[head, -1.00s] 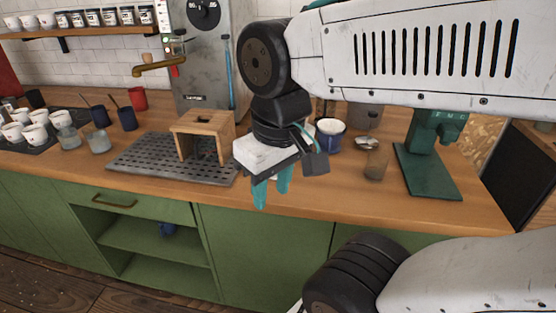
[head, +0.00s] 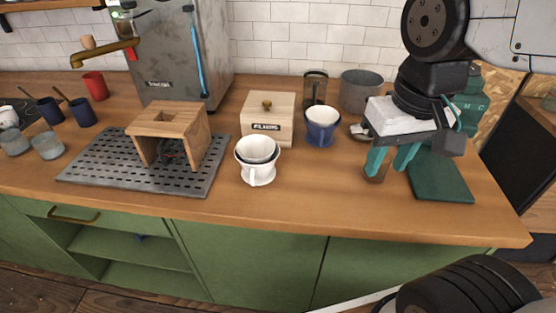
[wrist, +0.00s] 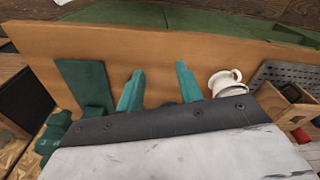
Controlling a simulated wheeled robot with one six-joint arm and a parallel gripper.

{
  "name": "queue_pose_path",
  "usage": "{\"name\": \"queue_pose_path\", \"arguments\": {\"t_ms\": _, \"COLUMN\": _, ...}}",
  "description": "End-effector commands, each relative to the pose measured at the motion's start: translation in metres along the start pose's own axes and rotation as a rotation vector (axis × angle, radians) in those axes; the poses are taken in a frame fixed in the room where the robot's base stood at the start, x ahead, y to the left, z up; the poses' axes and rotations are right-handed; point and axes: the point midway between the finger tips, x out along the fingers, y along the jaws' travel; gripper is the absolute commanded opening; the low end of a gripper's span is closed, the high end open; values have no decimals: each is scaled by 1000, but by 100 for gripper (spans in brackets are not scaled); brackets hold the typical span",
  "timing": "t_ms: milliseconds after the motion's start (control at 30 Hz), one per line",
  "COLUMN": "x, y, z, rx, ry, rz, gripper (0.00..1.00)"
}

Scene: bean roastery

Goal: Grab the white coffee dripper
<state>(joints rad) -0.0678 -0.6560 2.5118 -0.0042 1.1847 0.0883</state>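The white coffee dripper (head: 258,172) stands on the wooden counter near its front edge, in the middle of the head view. It has a white handle at the front, and a pale cup-like insert with a dark rim line sits in its mouth. It also shows in the wrist view (wrist: 223,82), just right of the fingers. My gripper (head: 390,162) is open and empty over the counter, well to the right of the dripper. Its teal fingers are apart, with bare counter between them in the wrist view (wrist: 159,90).
A wooden stand (head: 150,129) on a perforated drip tray (head: 100,172) is left of the dripper. A filter box (head: 268,118) and a blue-and-white dripper (head: 321,128) stand behind. A brown glass (head: 374,177) is beside my fingers. A green scale base (head: 440,180) is at right.

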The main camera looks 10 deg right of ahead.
Motion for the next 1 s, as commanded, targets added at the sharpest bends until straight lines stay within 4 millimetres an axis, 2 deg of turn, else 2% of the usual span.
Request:
{"name": "queue_pose_path", "arguments": {"t_ms": 167, "x": 19, "y": -46, "z": -61, "rx": 26, "ry": -44, "rz": -3, "gripper": 36}}
{"name": "queue_pose_path", "arguments": {"t_ms": 300, "x": 46, "y": -96, "z": -103, "rx": 60, "ry": -68, "rz": 1, "gripper": 36}}
{"name": "queue_pose_path", "arguments": {"t_ms": 500, "x": 93, "y": -167, "z": -138, "rx": 103, "ry": -93, "rz": 12, "gripper": 36}}
{"name": "queue_pose_path", "arguments": {"t_ms": 600, "x": 110, "y": -190, "z": -145, "rx": 117, "ry": -98, "rz": 17, "gripper": 36}}
{"name": "queue_pose_path", "arguments": {"t_ms": 733, "x": 121, "y": -203, "z": -149, "rx": 129, "ry": -101, "rz": 19, "gripper": 36}}
{"name": "queue_pose_path", "arguments": {"t_ms": 1000, "x": 148, "y": -205, "z": -147, "rx": 133, "ry": -104, "rz": 22, "gripper": 36}}
